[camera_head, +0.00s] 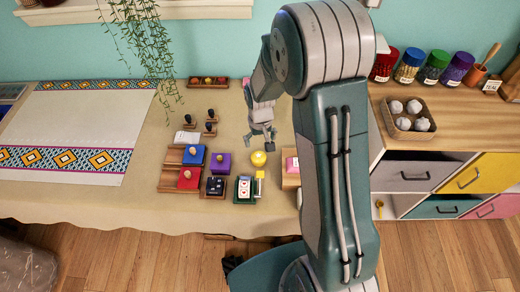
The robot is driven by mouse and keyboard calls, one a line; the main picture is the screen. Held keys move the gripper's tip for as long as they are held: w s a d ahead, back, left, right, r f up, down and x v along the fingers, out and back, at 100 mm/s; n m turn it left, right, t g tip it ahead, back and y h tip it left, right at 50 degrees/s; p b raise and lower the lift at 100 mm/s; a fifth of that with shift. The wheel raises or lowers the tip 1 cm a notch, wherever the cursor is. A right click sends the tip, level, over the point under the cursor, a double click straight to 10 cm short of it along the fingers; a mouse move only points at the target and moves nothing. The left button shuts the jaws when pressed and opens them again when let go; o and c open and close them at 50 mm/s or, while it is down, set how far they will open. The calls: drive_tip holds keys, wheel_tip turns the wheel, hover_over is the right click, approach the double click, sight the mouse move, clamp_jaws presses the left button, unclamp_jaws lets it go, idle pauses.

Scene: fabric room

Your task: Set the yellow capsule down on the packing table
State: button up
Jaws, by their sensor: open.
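A small round yellow thing (258,158), which looks like the yellow capsule, shows just below my gripper (263,143) in the picture. It appears to rest on the table with the beige cloth (140,205), close to the purple block. My gripper is open and points down over this table, with its fingertips a little above the yellow thing in the picture. I see no object between the fingers. Whether the fingers touch the yellow thing is too small to tell. My arm hides part of the table's right end.
Red, blue and purple blocks with knobs (221,163), a card holder (244,189) and dark-handled stamps (211,115) crowd around. A pink block (292,164) sits right. A patterned cloth (75,130) covers the left; bare table lies between. Jars (408,66) stand on the right cabinet.

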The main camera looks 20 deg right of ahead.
drive_tip(key=s+r+t, duration=0.1)
drive_tip(key=s+r, duration=0.3)
drive_tip(key=r, duration=0.6)
drive_tip(key=s+r+t, duration=0.2)
drive_tip(key=s+r, duration=0.2)
drive_tip(key=r, duration=0.5)
drive_tip(key=s+r+t, duration=0.2)
drive_tip(key=s+r, duration=0.5)
drive_tip(key=s, duration=0.6)
drive_tip(key=shift+r+m+t, duration=0.3)
drive_tip(key=shift+r, duration=0.05)
